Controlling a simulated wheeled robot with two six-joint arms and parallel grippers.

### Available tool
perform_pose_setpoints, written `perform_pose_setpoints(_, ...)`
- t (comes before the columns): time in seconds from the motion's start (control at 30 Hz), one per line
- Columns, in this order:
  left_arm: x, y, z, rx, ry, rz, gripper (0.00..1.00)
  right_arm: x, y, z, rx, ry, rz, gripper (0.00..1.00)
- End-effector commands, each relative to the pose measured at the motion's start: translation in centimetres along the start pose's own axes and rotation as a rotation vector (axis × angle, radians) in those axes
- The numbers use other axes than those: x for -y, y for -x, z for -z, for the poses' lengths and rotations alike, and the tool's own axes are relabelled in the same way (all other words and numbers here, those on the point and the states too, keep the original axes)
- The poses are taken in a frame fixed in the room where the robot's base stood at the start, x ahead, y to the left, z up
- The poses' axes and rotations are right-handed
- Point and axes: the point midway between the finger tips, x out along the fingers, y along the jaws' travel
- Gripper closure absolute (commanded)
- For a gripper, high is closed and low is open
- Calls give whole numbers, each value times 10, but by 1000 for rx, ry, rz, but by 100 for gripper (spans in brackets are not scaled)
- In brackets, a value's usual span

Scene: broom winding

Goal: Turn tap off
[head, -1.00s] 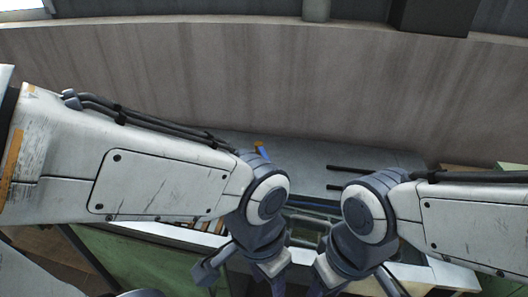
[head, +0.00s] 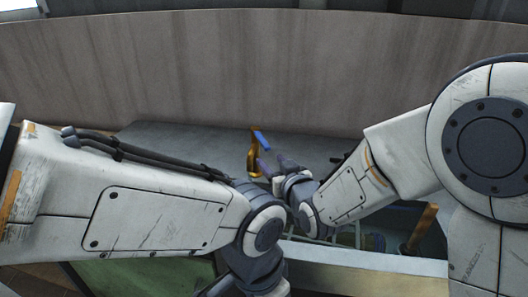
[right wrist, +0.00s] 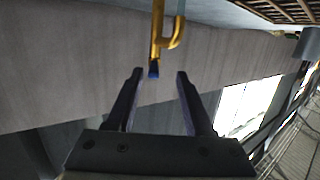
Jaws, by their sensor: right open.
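The tap has a gold body (head: 253,162) and a blue lever (head: 262,140) at its top. It stands on the grey counter, behind the sink in the head view. My right gripper (head: 271,166) reaches in from the right, close beside the tap. In the right wrist view, the fingers of my right gripper (right wrist: 160,75) are apart and the gold tap (right wrist: 157,38) hangs into the view from above.
The grey counter (head: 170,140) is clear left of the tap. A sink with a dish rack (head: 345,236) and a wooden-handled item (head: 422,228) lies in front, partly hidden by my arms. A plain curved wall (head: 200,70) stands behind.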

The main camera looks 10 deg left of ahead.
Motion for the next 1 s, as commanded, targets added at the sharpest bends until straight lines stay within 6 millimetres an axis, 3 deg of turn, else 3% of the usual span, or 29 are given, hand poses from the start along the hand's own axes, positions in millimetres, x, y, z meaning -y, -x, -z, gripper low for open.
perform_pose_setpoints(0.03, 1, -12, -1, 0, 0, 0, 50, -3, -8, -7, -53, 1, -5, 48)
perform_pose_setpoints(0.2, 1, -19, -1, 0, 0, 0, 50, -8, -14, 3, -168, 4, -12, 48)
perform_pose_setpoints(0.37, 1, -16, -1, 0, 0, 0, 50, -9, -24, 10, -189, 5, -13, 48)
perform_pose_setpoints(0.8, 0, -6, 0, -1, 0, 0, 50, -10, -99, 23, -186, 5, -13, 48)
perform_pose_setpoints(1.0, 0, -5, 0, 0, 0, 0, 50, -10, -115, 26, -186, 5, -13, 48)
